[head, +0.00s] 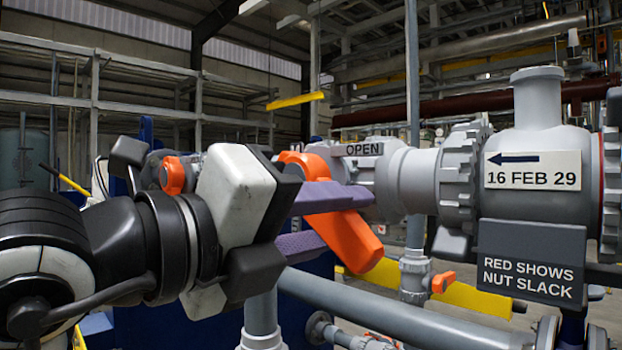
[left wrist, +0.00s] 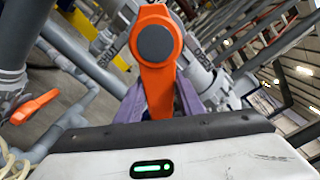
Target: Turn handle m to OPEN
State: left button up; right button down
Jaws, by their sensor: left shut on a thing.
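An orange lever handle (head: 362,245) sits on a grey valve, its arm slanting down and to the right from its hub. A plate marked OPEN (head: 363,149) is just right of the hub, above the lever arm. My left gripper (head: 338,217) is shut on the lever arm, one purple finger above and one below. In the left wrist view the handle (left wrist: 154,75) shows a dark round hub cap, with its arm between the purple fingers. The arm's end is hidden there by the gripper body. No letter m is visible. My right gripper is not in view.
A grey flanged vessel (head: 538,130) stands at the right, with a dated plate and a dark sign reading RED SHOWS NUT SLACK (head: 530,262). A smaller orange handle (head: 443,282) is on a lower valve. Another orange part (head: 172,176) shows behind my left arm.

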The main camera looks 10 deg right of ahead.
pick_arm(q)
jog(key=r+n, duration=0.1)
jog(key=s+r+n+p, duration=0.1)
jog(key=shift+d+r+n, duration=0.2)
jog(key=shift+r+n, duration=0.1)
jog(key=shift+n, duration=0.1)
jog(key=shift+r+n, duration=0.2)
jog(key=shift+n, duration=0.5)
jog(key=shift+r+n+p, duration=0.75)
jog(key=shift+n+p, duration=0.1)
jog(key=shift+n, duration=0.15)
jog(key=shift+r+n+p, duration=0.25)
jog(key=shift+n+p, duration=0.05)
jog(key=shift+n, duration=0.5)
jog(key=shift+f, duration=0.1)
jog(key=o, duration=1.2)
jog(key=shift+f, duration=0.15)
